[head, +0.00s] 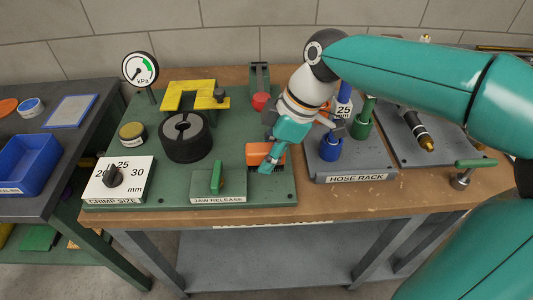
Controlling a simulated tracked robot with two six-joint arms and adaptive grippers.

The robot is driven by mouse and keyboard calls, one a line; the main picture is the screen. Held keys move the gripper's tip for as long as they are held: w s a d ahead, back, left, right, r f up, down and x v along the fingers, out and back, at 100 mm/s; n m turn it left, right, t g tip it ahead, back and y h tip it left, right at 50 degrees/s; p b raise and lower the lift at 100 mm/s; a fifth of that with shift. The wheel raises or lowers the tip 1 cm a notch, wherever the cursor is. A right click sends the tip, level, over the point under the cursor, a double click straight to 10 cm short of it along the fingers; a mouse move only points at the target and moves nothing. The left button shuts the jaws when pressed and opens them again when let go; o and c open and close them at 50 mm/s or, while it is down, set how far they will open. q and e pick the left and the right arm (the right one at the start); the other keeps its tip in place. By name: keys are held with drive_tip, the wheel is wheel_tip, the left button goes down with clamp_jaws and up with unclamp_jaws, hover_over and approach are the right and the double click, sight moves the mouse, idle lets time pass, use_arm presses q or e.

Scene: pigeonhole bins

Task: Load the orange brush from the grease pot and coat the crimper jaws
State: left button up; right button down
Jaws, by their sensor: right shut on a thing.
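The black ring-shaped crimper (176,148), with its jaws around a central hole, stands on the green board. A small pot with a yellow-olive top and a label, which looks like the grease pot (132,130), stands left of it. My right gripper (266,163) reaches down right of the crimper and is shut at an orange block-like thing (258,152), which looks like the orange brush. The gripper covers part of it, and I cannot tell whether it is clear of the board. Its bristles cannot be made out. My left gripper is not in view.
A crimp size dial (119,180), a green jaw release handle (216,177), a yellow bracket (190,94) and a pressure gauge (140,69) surround the crimper. A hose rack (357,171) stands at right. A blue bin (27,162) is on the left bench.

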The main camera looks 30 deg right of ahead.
sight(261, 189)
drive_tip(key=shift+f+b, duration=3.5)
drive_tip(key=shift+f, duration=0.4)
drive_tip(key=c, duration=0.7)
unclamp_jaws()
drive_tip(key=shift+r, duration=0.1)
drive_tip(key=shift+r, duration=0.15)
drive_tip(key=shift+r+p, duration=0.3)
drive_tip(key=shift+p, duration=0.15)
drive_tip(key=shift+c, duration=0.2)
clamp_jaws()
